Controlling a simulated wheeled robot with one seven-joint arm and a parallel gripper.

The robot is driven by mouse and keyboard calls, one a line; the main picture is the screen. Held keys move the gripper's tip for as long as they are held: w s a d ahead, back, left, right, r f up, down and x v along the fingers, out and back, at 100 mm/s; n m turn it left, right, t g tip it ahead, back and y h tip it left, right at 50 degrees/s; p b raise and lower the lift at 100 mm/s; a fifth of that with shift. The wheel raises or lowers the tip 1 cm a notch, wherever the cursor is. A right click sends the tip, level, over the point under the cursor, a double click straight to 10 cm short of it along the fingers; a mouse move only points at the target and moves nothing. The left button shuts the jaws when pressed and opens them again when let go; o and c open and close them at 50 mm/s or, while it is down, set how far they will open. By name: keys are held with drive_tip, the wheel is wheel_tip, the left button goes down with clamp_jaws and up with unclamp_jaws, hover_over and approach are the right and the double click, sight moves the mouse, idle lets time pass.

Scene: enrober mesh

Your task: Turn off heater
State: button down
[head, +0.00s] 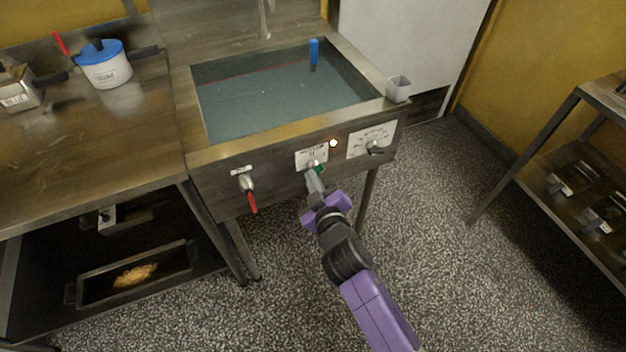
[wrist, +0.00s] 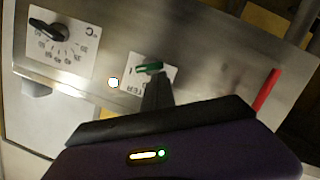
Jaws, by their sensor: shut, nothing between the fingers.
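The heater switch is a green rocker (wrist: 150,68) on a white labelled plate (wrist: 166,78) in the wrist view. In the head view the green switch (head: 320,169) shows on the front panel of the water-filled basin. A round indicator lamp (head: 333,143) glows beside the plate; it also shows lit in the wrist view (wrist: 113,83). My gripper (head: 313,181) is shut and empty, its fingertips right at the green switch. In the wrist view the dark fingers (wrist: 157,92) cover part of the plate. I cannot tell if they touch the switch.
A temperature dial (head: 375,149) is right of the switch, and a red-handled valve (head: 249,191) is left. A grey cup (head: 398,88) sits on the basin's corner. A blue-lidded pot (head: 104,65) stands on the left counter. A shelf rack (head: 580,170) is at right. The speckled floor between is clear.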

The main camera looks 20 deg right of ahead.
drive_tip(key=shift+a+f+n+h+b, duration=0.15)
drive_tip(key=shift+f+n+h+b, duration=0.15)
drive_tip(key=shift+n+b, duration=0.7)
drive_tip(key=shift+f+n+t+h+b, duration=0.25)
drive_tip(key=shift+f+n+t+b, duration=0.15)
drive_tip(key=shift+n+b, duration=1.15)
drive_tip(key=shift+f+n+t+h+b, duration=0.35)
drive_tip(key=shift+n+b, duration=0.85)
drive_tip(key=shift+b, duration=0.75)
drive_tip(key=shift+f+n+t+h+b, duration=0.25)
drive_tip(key=shift+f+n+b, duration=0.2)
drive_tip(key=shift+n+b, duration=1.1)
drive_tip(key=shift+b, duration=0.3)
